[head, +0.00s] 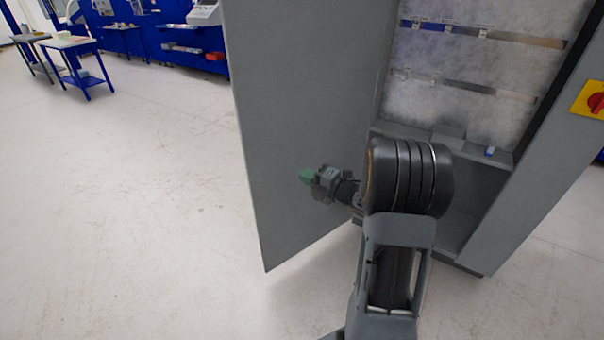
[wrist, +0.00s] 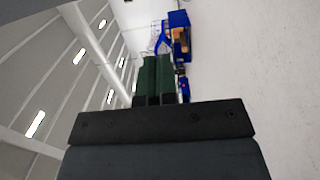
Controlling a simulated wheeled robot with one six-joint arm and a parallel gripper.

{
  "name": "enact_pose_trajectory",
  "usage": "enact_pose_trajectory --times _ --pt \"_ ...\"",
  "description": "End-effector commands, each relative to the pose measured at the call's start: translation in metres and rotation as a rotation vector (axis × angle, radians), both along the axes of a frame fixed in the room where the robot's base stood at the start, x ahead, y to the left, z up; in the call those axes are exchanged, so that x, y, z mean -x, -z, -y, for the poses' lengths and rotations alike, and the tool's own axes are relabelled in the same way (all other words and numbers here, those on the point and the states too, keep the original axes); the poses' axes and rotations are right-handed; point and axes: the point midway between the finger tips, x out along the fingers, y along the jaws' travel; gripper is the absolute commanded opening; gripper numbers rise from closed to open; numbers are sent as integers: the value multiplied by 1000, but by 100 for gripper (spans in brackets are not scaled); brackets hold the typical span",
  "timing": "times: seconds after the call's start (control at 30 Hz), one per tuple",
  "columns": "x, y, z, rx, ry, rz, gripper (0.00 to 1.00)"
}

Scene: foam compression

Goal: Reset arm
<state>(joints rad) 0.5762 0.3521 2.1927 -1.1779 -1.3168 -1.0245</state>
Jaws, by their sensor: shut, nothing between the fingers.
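My gripper (head: 306,176) shows in the head view in front of the open grey cabinet door, its green fingertips pointing left. In the wrist view the two green fingers of my gripper (wrist: 157,72) lie side by side, shut, with nothing seen between them. My arm comes up from the bottom of the head view and bends left at a thick black joint. The joint hides part of the cabinet behind it. I cannot tell whether the gripper touches the door.
The grey cabinet door (head: 300,90) stands open beside the cabinet interior (head: 470,75), which has rails and a shelf. A red switch on a yellow plate (head: 592,101) is at the right. Blue workbenches (head: 85,70) stand far left. The pale floor (head: 130,220) at left is clear.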

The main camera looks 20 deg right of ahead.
Motion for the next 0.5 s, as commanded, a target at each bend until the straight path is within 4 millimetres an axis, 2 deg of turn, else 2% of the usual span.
enact_pose_trajectory --times 0.27,0.37,0.5 --pt "5 5 5 -26 19 -48 0" --pt "-1 22 21 -65 122 -170 0" --pt "1 62 63 -196 435 -440 0"
